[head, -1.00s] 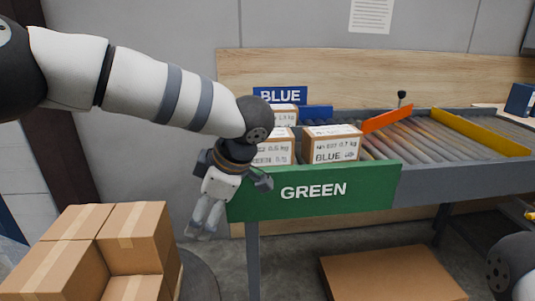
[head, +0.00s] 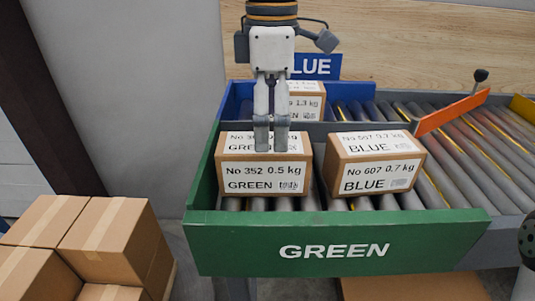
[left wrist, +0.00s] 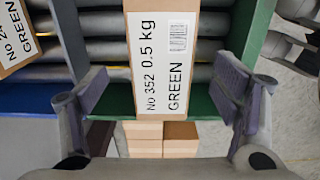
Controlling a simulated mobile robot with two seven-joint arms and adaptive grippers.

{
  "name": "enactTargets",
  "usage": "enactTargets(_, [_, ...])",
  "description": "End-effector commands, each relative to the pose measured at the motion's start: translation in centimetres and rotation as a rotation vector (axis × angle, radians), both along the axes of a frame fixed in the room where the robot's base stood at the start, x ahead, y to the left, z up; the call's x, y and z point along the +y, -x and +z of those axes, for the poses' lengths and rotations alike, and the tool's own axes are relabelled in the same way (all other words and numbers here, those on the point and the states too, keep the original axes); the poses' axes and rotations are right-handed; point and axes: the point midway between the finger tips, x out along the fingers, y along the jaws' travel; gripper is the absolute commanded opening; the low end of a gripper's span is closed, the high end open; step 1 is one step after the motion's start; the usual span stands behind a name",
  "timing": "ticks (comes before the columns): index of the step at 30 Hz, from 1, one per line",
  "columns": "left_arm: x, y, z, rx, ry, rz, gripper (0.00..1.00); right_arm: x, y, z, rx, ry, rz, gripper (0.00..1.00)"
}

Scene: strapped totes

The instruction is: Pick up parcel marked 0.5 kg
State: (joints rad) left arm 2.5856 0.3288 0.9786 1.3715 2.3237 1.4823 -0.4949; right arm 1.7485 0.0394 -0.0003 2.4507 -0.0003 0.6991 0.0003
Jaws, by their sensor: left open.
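The parcel marked 0.5 kg (head: 265,176), a brown box labelled No 352 GREEN, sits on rollers at the left behind the green end board (head: 335,245). My left gripper (head: 271,146) points down over it, fingers open, overlapping its top label in the head view. In the left wrist view the parcel (left wrist: 163,60) lies between the two spread fingers, its 0.5 kg label facing the camera; the fingers look apart from its sides. Whether the fingertips touch its top I cannot tell. My right gripper is not in view.
A parcel marked 0.7 kg BLUE (head: 374,162) stands to the right, with a gap between. A 1.3 kg parcel (head: 308,103) sits behind in the blue-walled lane. An orange bar (head: 452,112) angles over the rollers. Stacked brown boxes (head: 100,240) stand lower left.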

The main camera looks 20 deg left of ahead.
Motion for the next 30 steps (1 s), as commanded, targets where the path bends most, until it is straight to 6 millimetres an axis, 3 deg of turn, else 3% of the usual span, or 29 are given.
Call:
enactTargets(13, [1.0, 0.8, -7.2, 0.0, -0.001, 0.0, 0.82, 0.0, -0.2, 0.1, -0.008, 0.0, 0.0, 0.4])
enactTargets(21, [1.0, 0.8, -7.7, -0.001, 0.0, 0.001, 0.79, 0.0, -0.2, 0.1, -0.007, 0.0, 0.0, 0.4])
enactTargets(30, [1.0, 0.8, -7.7, 0.0, 0.0, 0.001, 0.11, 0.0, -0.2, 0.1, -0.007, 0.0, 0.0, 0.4])
